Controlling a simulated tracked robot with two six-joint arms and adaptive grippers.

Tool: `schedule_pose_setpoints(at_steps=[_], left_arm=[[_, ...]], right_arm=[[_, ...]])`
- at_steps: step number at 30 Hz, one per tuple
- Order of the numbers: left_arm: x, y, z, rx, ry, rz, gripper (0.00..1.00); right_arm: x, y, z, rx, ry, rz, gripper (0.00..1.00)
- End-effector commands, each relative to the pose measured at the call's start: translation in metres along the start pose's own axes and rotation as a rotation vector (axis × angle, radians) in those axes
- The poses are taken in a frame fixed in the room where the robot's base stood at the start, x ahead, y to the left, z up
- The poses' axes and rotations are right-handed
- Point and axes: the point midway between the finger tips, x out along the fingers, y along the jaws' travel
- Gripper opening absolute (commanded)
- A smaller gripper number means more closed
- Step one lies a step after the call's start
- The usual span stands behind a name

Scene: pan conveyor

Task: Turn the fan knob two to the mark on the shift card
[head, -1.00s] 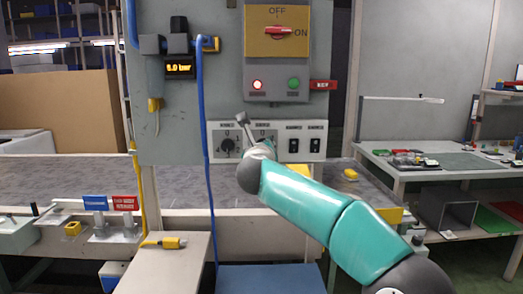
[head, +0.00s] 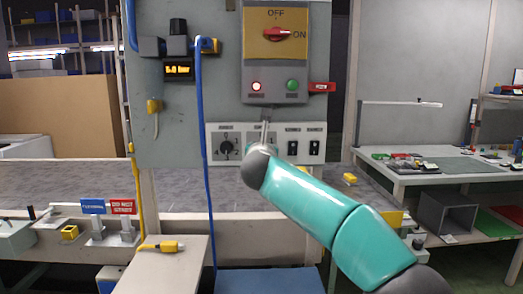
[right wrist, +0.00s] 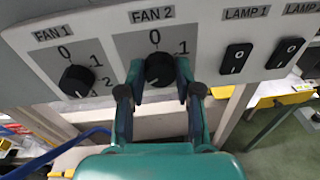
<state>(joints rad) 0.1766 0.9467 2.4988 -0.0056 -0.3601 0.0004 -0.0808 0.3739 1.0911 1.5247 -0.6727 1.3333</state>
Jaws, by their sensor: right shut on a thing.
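The fan 2 knob (right wrist: 159,70) is a round black knob on a grey plate, under the label FAN 2. The marks 0 and 1 show above and to its right; the lower right of its scale is hidden by a finger. My right gripper (right wrist: 160,77) is shut on this knob, one finger on each side. In the head view my right wrist covers most of the fan 2 plate. Where the knob points I cannot tell. I cannot make out a shift card. My left gripper is not in view.
The fan 1 knob (right wrist: 77,81) sits to the left. The lamp 1 switch (right wrist: 236,58) and lamp 2 switch (right wrist: 285,52) sit to the right. A blue hose (head: 204,120) hangs left of the switch plate. Above are a red main switch (head: 278,35) and two indicator lights.

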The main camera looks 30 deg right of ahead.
Motion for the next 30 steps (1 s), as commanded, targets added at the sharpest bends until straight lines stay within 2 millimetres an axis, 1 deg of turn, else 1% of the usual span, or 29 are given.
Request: schedule_pose_setpoints(at_steps=[1, 8, 9, 11, 12, 13, 23, 26, 30], left_arm=[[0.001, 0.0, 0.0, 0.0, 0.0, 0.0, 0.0], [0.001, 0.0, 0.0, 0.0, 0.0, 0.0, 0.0], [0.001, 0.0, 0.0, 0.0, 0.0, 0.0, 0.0], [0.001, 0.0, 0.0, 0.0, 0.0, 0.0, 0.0], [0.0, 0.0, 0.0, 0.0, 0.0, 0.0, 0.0], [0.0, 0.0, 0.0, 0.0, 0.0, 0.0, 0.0], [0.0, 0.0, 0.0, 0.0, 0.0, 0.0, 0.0], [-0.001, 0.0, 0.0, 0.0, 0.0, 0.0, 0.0], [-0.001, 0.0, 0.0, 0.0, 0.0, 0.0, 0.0]], right_arm=[[0.002, 0.002, -0.008, -0.001, 0.014, 0.0, 0.0], [0.002, 0.002, -0.007, -0.001, 0.014, 0.0, 0.0], [0.002, 0.002, -0.007, -0.002, 0.013, 0.0, 0.4], [0.001, 0.002, -0.006, -0.002, 0.011, 0.0, 0.5], [0.001, 0.001, -0.006, -0.002, 0.01, 0.0, 0.57], [0.001, 0.001, -0.005, -0.001, 0.009, 0.0, 0.59], [-0.001, 0.001, -0.002, -0.001, 0.003, 0.001, 0.59], [-0.006, 0.0, -0.001, -0.001, 0.002, 0.001, 0.59], [-0.021, 0.001, 0.0, -0.001, 0.003, 0.002, 0.59]])
